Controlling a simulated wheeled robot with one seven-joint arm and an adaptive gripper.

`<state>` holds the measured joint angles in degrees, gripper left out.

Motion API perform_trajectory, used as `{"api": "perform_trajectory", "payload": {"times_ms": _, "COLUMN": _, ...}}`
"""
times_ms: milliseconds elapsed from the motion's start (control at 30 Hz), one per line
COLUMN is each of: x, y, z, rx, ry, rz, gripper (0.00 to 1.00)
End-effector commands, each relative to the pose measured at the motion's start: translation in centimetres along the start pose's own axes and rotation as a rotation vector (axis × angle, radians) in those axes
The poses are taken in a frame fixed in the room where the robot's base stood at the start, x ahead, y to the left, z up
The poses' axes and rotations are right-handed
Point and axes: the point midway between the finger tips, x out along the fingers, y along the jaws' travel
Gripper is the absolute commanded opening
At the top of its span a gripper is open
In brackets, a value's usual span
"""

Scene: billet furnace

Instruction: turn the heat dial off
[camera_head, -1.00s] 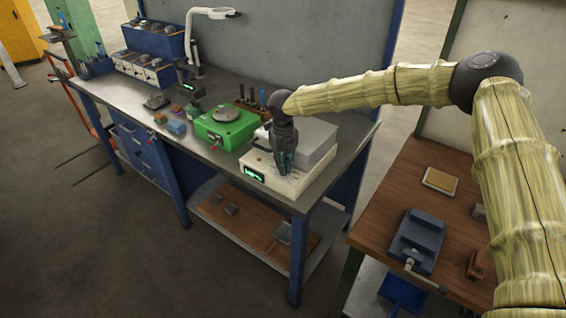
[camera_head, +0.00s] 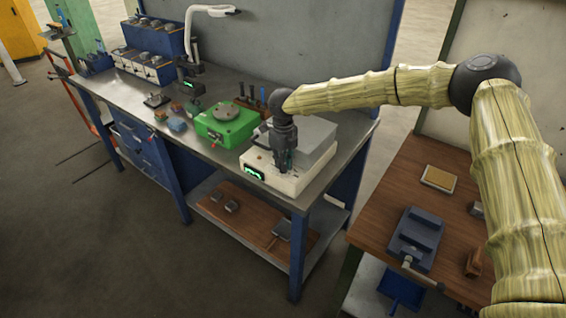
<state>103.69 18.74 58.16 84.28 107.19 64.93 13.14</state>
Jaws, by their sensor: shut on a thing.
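The billet furnace (camera_head: 308,181) is a cream box with a grey upper body and a lit green display (camera_head: 255,173) on its front. It stands at the right end of the metal workbench. My gripper (camera_head: 284,168) points down onto the cream top panel of the furnace, right of the display. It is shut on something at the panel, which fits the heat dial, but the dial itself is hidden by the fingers. The dial's setting cannot be read.
A green machine with a round plate (camera_head: 226,125) stands just left of the furnace. Upright tools in a wooden rack (camera_head: 250,100) are behind. A wooden table with a dark blue vise (camera_head: 417,240) is at the right. The bench front edge is clear.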

Motion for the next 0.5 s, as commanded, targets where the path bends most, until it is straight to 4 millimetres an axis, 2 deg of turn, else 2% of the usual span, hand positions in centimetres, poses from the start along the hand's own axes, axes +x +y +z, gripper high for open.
{"api": "perform_trajectory", "payload": {"times_ms": 100, "x": 0.24, "y": 0.03, "z": -0.13, "rx": -0.001, "ry": 0.004, "rz": 0.001, "gripper": 0.00}}
{"api": "perform_trajectory", "payload": {"times_ms": 133, "x": 0.24, "y": 0.03, "z": -0.14, "rx": -0.001, "ry": 0.004, "rz": 0.001, "gripper": 0.11}}
{"api": "perform_trajectory", "payload": {"times_ms": 233, "x": 0.21, "y": 0.03, "z": -0.11, "rx": -0.001, "ry": 0.003, "rz": 0.000, "gripper": 0.29}}
{"api": "perform_trajectory", "payload": {"times_ms": 500, "x": 0.08, "y": 0.03, "z": -0.03, "rx": 0.000, "ry": 0.001, "rz": 0.000, "gripper": 0.30}}
